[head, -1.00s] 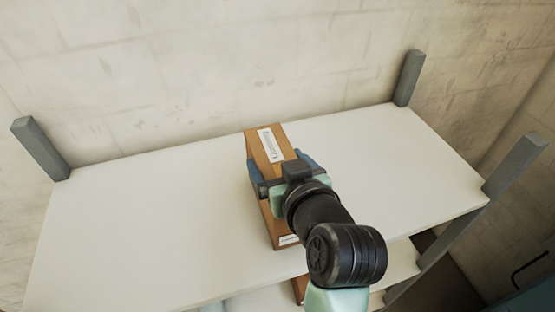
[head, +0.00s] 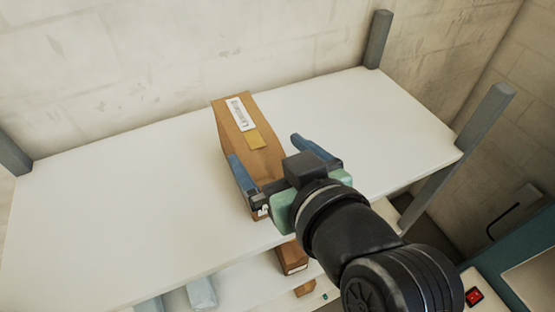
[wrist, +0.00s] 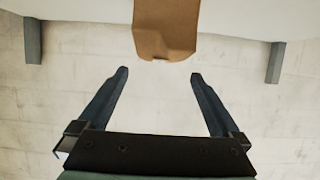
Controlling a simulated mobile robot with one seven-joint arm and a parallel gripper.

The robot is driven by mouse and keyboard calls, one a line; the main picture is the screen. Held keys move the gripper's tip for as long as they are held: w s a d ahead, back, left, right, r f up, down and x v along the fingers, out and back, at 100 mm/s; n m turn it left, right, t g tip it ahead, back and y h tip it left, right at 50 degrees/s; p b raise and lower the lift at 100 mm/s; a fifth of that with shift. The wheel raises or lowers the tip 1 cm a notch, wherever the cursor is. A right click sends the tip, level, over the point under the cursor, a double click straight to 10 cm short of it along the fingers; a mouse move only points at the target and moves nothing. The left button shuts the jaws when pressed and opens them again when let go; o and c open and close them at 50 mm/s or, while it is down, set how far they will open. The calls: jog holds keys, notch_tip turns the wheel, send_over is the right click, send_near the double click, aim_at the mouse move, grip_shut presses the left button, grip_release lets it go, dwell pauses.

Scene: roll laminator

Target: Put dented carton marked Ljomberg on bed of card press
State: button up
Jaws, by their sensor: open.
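A tall brown carton (head: 228,122) with a white printed label and a tan patch sits on the white top shelf. The label is too small to read, and I cannot make out a dent for certain. My gripper (head: 265,148) is open, its two blue fingers spread across the carton's near part in the head view. In the wrist view the carton (wrist: 167,28) lies just beyond the open fingertips (wrist: 158,75), with nothing between them. A teal-edged machine (head: 534,245) with a red switch shows partly at lower right; I cannot tell whether it is the card press.
The white shelf (head: 110,215) is clear on both sides of the carton. Grey posts (head: 378,40) stand at its corners, and a wall (head: 180,50) is close behind. A lower shelf holds small brown boxes (head: 292,257) and pale packets (head: 202,292).

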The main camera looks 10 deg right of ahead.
jog(key=shift+p+v, duration=0.9)
jog(key=shift+v, duration=0.3)
jog(key=shift+r, duration=0.1)
